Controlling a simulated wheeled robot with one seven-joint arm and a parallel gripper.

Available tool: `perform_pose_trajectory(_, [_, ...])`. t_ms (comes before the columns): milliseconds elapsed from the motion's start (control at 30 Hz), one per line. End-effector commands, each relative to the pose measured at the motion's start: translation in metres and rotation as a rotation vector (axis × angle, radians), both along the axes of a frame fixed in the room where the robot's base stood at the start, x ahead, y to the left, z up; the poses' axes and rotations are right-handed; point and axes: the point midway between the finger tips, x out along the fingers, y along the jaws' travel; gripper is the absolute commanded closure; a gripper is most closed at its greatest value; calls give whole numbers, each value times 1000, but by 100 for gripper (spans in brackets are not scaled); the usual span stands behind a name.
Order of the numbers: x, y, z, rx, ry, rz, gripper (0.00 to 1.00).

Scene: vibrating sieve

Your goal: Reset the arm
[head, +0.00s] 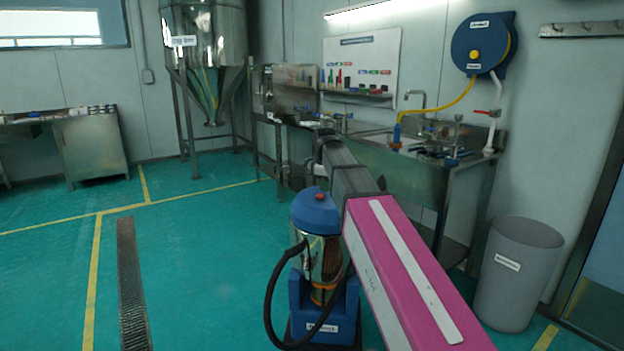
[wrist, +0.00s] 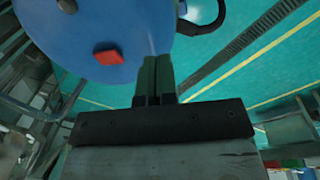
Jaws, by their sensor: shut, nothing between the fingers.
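My arm reaches forward in the head view, with a pink link at the lower right and a dark link beyond it. My gripper shows in the wrist view (wrist: 156,62), with its two dark green fingers closed together and nothing between them. A blue machine lid (head: 315,215) with a red button (head: 319,197) stands just left of my arm in the head view. The lid (wrist: 85,25) and button (wrist: 108,57) also show in the wrist view, the button left of my fingertips. I cannot tell whether the fingers touch the lid. My gripper is hard to make out in the head view.
The machine has a metal body, a blue base (head: 325,322) and a black hose (head: 270,300). A steel sink bench (head: 415,180) stands behind my arm, and a grey bin (head: 515,280) stands at the right. Green floor (head: 210,260) is open at the left, crossed by a drain grate (head: 131,285).

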Motion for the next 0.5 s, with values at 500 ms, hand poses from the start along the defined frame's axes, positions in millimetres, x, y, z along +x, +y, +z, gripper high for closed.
perform_pose_trajectory(500, [-74, -69, -169, 49, 42, -504, 100])
